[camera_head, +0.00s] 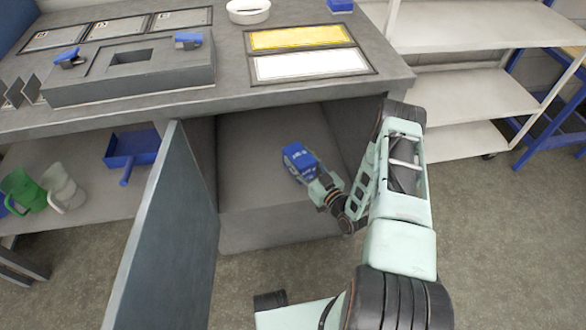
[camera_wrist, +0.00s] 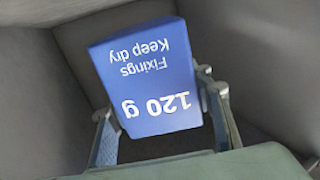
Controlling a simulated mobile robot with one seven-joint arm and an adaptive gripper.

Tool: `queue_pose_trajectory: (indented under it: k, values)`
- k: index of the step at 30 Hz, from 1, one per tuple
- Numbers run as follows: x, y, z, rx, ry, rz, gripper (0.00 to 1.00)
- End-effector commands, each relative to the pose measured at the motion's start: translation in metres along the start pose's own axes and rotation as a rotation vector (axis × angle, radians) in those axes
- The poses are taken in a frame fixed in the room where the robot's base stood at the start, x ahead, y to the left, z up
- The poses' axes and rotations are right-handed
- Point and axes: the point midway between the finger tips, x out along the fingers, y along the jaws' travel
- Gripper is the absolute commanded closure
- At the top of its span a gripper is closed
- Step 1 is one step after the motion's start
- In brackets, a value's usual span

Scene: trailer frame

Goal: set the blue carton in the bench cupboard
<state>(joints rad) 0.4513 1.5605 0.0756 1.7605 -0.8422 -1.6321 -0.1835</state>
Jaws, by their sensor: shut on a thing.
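The blue carton (camera_head: 299,160) is held by my gripper (camera_head: 322,184) inside the open bench cupboard (camera_head: 262,135). In the wrist view the carton (camera_wrist: 146,80) shows white print reading "120 g" and "Fixings Keep dry", upside down and slightly tilted. My gripper (camera_wrist: 164,135) has one finger on each side of it and is shut on it. Grey cupboard walls (camera_wrist: 245,50) surround it. I cannot tell whether the carton touches the cupboard floor. The cupboard door (camera_head: 170,235) stands open on the left.
The bench top (camera_head: 220,85) above carries a grey fixture with blue parts, yellow and white panels and a white round dish (camera_head: 248,11). Left of the door, a shelf holds a blue scoop (camera_head: 131,150) and jugs (camera_head: 62,187). A white shelf rack (camera_head: 470,100) stands at right.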

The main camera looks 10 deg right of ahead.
Motion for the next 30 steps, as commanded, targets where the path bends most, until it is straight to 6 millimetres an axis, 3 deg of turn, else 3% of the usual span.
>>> queue_pose_trajectory:
  k: [1,5,11,18,29,30]
  values:
    - [0.007,-0.001,0.012,0.000,0.002,-0.001,0.80]
    - [0.019,-0.002,0.023,-0.002,0.004,-0.001,0.80]
    - [0.027,-0.003,0.033,-0.001,0.003,0.000,0.80]
    - [0.031,-0.003,0.066,0.000,0.002,0.000,0.80]
    - [0.031,-0.003,0.069,-0.001,0.003,0.000,0.80]
    - [0.031,-0.003,0.070,-0.001,0.002,0.000,0.53]
